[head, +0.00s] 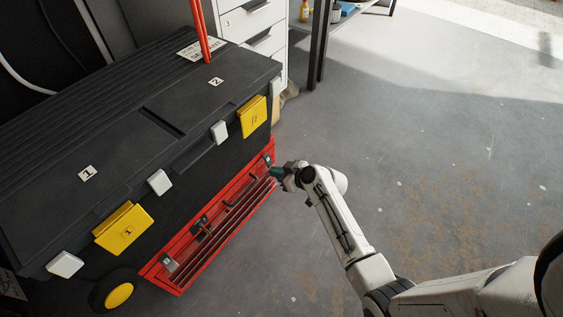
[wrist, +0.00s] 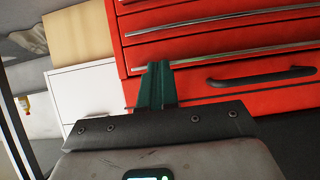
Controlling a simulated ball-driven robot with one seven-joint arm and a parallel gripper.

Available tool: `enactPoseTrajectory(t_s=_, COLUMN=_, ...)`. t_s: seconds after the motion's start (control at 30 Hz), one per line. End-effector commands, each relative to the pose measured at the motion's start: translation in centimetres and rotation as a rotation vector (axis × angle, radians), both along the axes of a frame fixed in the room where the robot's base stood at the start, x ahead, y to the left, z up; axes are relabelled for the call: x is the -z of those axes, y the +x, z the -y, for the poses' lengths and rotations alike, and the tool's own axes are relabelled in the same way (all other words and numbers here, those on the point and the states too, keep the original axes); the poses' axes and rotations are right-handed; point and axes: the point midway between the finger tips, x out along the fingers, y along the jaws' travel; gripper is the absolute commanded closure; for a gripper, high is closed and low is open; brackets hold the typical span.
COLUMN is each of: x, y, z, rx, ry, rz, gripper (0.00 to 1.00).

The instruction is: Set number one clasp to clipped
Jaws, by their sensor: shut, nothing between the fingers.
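The number one clasp (head: 123,229) is a yellow flap marked 1 on the front of the large black chest (head: 60,170), at lower left in the head view. I cannot tell whether it is clipped. A second yellow clasp (head: 252,117) marked 2 is on the same front, further right. My gripper (head: 275,172) is by the right end of the red toolbox below the chest, well right of the number one clasp. In the wrist view its green fingers (wrist: 156,86) are shut and empty, in front of red drawers. No yellow clasp shows in the wrist view.
The red toolbox (head: 183,262) with its handle lies under the chest's front; its red drawers (wrist: 220,50) fill the upper wrist view. White latches (head: 159,182) stick out beside the clasps. A white drawer cabinet (head: 258,22) stands behind. The floor (head: 430,130) at right is clear.

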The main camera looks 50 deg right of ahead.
Motion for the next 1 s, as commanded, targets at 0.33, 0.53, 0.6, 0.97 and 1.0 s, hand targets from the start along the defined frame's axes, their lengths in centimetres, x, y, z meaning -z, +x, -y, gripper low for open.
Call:
enactPoseTrajectory(t_s=0.33, x=0.0, y=0.0, z=0.0, rx=0.0, ry=0.0, rz=0.0, gripper=1.0)
enactPoseTrajectory(t_s=0.53, x=-0.3, y=0.0, z=0.0, rx=0.0, ry=-0.001, rz=0.0, gripper=1.0)
enactPoseTrajectory(t_s=0.6, x=-0.5, y=0.0, z=0.0, rx=0.0, ry=-0.001, rz=0.0, gripper=1.0)
enactPoseTrajectory(t_s=0.97, x=-1.7, y=0.1, z=0.0, rx=-0.001, ry=-0.002, rz=0.002, gripper=1.0)
enactPoseTrajectory(t_s=1.0, x=-1.8, y=0.1, z=0.0, rx=-0.001, ry=-0.002, rz=0.002, gripper=1.0)
